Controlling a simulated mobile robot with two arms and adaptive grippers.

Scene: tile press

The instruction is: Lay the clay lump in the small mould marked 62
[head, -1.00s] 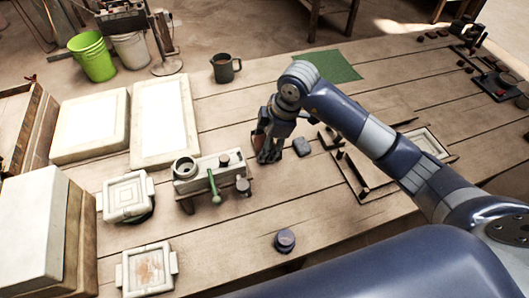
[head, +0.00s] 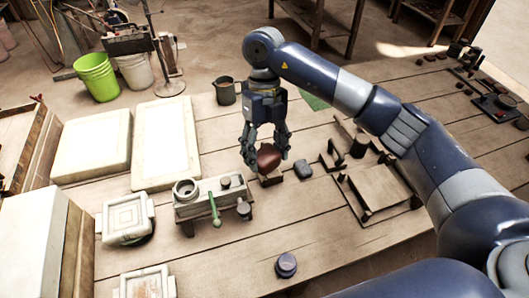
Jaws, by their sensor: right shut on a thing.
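My right gripper (head: 264,163) is shut on a reddish-brown clay lump (head: 267,158). It holds the lump above the middle of the table, over or just in front of a small brown block (head: 270,179). Two small pale square moulds with side lugs are at the left: one with a stepped square face (head: 126,218), and one at the bottom edge (head: 148,284), partly cut off. No number is readable on either, so I cannot tell which is 62. My left gripper is not in view.
A stand with a round cup and green-handled tool (head: 203,203) lies between gripper and moulds. Two large pale slabs (head: 164,143) (head: 92,146) lie behind. A grey lump (head: 303,169), a dark round pot (head: 286,265) and a wooden frame (head: 385,188) are nearby. The front middle table is mostly clear.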

